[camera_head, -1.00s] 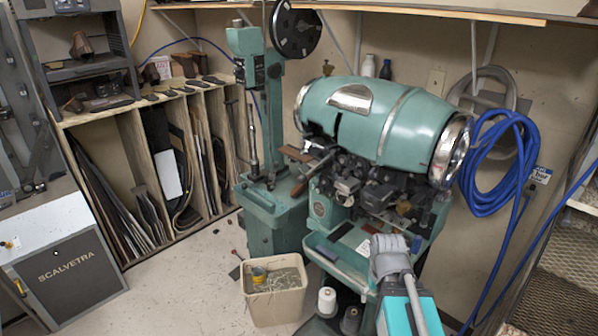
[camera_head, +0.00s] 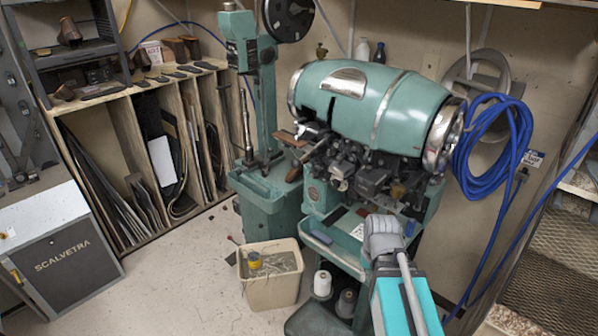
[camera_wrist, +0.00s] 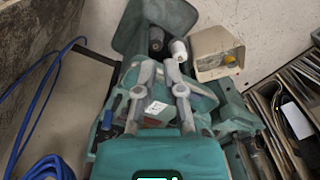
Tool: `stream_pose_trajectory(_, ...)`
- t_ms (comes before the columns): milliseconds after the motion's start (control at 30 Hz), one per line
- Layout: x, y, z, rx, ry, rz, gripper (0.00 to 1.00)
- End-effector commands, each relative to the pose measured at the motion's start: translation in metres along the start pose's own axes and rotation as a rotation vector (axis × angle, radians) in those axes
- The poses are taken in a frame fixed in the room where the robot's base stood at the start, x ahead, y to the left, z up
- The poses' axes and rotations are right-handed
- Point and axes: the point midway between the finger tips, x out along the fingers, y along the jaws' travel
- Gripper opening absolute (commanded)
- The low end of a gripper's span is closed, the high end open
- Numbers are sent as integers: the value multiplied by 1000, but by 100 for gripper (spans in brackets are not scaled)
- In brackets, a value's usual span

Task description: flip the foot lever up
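The teal sole stitcher (camera_head: 375,108) stands ahead of my gripper, with a tray and base below its barrel-shaped head. My gripper (camera_head: 382,228) is raised in front of the stitcher's lower right side in the head view. In the wrist view my gripper (camera_wrist: 160,74) has two grey fingers spread apart with nothing between them, above the stitcher's tray. No other foot lever can be made out.
A beige bin (camera_head: 272,285) stands on the floor left of the stitcher. A white spool (camera_head: 322,284) and a grey spool (camera_head: 346,302) stand on the stitcher's base. Blue hose (camera_head: 490,155) hangs at the right. Open floor (camera_head: 180,270) lies at the left.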

Motion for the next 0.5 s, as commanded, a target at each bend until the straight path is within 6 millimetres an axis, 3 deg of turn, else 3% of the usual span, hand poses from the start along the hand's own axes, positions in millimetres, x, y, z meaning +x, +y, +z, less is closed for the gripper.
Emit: stream_pose_trajectory(500,-25,-50,-62,515,73,-270,0)
